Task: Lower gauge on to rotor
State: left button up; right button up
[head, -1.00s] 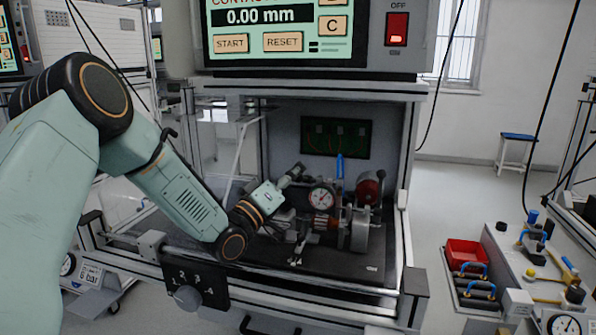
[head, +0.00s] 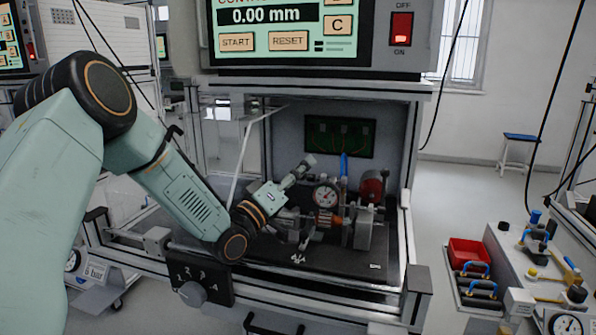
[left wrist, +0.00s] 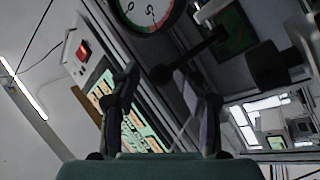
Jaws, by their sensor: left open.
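The dial gauge (head: 326,195), with a white round face and red rim, stands inside the test cabinet. Its face also shows at the top of the left wrist view (left wrist: 146,12). The copper-orange rotor (head: 334,218) lies just below the gauge, partly hidden; I cannot tell whether the gauge touches it. My left gripper (head: 303,230) is just left of the gauge and rotor. In the left wrist view its two fingers (left wrist: 162,88) are spread, with nothing clearly held between them. The gauge face is beyond the fingertips. My right gripper is not in view.
A grey housing (head: 364,228) and a red round part (head: 373,186) stand right of the gauge, with a blue handle (head: 343,164) behind. The cabinet's front rail and right post bound the space. A display reading 0.00 mm (head: 268,15) is above. The black base has free room in front.

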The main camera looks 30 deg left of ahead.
pick_arm(q)
jog(key=shift+s+d+f+g, duration=0.1)
jog(key=shift+d+f+g, duration=0.2)
jog(key=shift+f, duration=0.35)
jog(key=v, duration=0.7)
jog(key=shift+s+a+r, duration=0.1)
jog(key=shift+a+r, duration=0.15)
jog(key=shift+a, duration=0.05)
jog(key=shift+v, duration=2.1)
jog(key=shift+s, duration=0.1)
